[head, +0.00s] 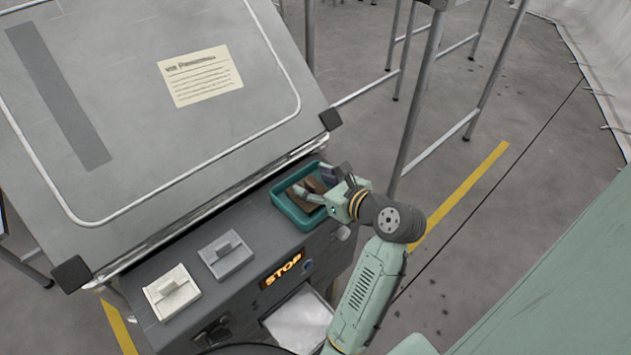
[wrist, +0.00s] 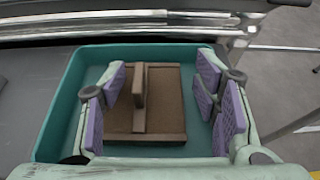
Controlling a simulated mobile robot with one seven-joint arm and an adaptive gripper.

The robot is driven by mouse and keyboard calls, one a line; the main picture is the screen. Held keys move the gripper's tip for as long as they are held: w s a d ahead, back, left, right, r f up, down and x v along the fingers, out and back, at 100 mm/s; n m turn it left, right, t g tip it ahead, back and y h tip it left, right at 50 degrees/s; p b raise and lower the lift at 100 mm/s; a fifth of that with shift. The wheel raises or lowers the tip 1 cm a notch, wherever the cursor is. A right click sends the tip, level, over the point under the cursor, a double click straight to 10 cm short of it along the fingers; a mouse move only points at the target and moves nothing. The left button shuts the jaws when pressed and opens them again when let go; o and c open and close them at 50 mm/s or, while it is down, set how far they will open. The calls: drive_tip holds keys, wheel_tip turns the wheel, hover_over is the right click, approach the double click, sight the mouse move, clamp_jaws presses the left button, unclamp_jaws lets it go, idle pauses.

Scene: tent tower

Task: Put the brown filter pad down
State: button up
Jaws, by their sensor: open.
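The brown filter pad (wrist: 165,105) lies flat in a teal tray (wrist: 58,120), with its upright handle ridge facing up. It also shows in the head view as a brown patch (head: 314,185) inside the tray (head: 285,211), partly hidden by my gripper. My gripper (head: 317,180) is over the tray. In the wrist view my gripper (wrist: 162,95) is open, its purple-padded fingers spread on both sides of the handle and apart from it.
A white pad (head: 171,291) and a grey pad (head: 226,255), each with a handle, sit on the console left of the tray. A lit STOP sign (head: 283,269) is on the console front. The large tilted grey panel (head: 150,110) rises behind. Metal legs (head: 415,95) stand to the right.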

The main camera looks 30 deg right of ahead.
drive_tip(key=v, duration=1.2)
